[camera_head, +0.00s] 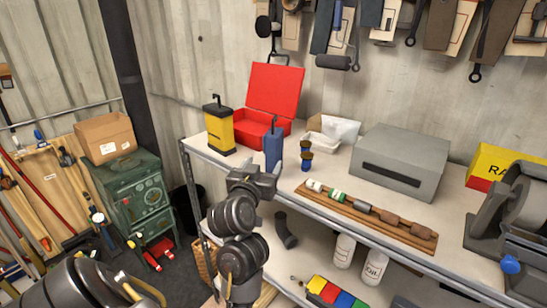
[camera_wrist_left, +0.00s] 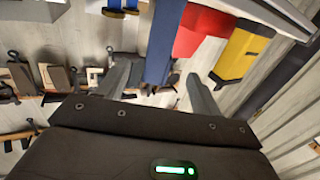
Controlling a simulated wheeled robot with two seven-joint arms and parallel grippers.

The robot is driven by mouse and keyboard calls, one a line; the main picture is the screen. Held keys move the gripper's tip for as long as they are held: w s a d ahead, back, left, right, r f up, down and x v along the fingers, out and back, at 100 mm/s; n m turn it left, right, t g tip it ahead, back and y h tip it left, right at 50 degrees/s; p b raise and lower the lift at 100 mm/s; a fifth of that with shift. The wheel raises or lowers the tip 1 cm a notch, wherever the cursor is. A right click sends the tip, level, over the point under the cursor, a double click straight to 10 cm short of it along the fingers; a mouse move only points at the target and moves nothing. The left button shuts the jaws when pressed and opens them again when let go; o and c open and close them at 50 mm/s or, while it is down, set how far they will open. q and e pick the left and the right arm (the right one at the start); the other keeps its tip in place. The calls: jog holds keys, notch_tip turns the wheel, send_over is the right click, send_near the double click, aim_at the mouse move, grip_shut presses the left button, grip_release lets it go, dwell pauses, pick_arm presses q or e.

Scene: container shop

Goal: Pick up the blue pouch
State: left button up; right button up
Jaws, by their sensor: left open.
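The blue pouch (camera_head: 273,148) stands upright on the shelf top in front of the red box, with a thin dark tip at its top. My left gripper (camera_head: 256,176) is at the shelf's front edge, just in front of the pouch, and hides its lower part. In the left wrist view, the blue pouch (camera_wrist_left: 160,42) shows upside down between the lines of the two spread fingers of the left gripper (camera_wrist_left: 160,82). The gripper is open; I cannot tell whether a finger touches the pouch. My right gripper is not in view.
A yellow and black can (camera_head: 219,129) and an open red box (camera_head: 270,100) stand left of and behind the pouch. Two small dark blue cups (camera_head: 306,158) stand to its right. A wooden rack of rollers (camera_head: 367,212) lies along the front edge. A grey box (camera_head: 400,160) is further right.

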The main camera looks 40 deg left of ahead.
aim_at(269, 156)
pick_arm(q)
jog(key=x, duration=0.1)
jog(key=b+x, duration=0.1)
jog(key=x, duration=0.1)
jog(key=shift+w+d+f+b, duration=0.1)
jog(key=shift+w+f+b, duration=0.05)
jog(key=shift+w+b, duration=0.2)
jog(key=shift+w, duration=0.35)
jog(key=shift+w+a, duration=0.15)
jog(key=shift+a, duration=0.3)
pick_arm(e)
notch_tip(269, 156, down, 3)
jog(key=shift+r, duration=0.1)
pick_arm(q)
jog(key=x, duration=0.5)
jog(key=shift+d, duration=0.1)
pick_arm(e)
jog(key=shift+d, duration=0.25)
pick_arm(q)
jog(key=shift+c, duration=0.3)
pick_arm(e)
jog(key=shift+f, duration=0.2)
pick_arm(q)
jog(key=c, duration=1.1)
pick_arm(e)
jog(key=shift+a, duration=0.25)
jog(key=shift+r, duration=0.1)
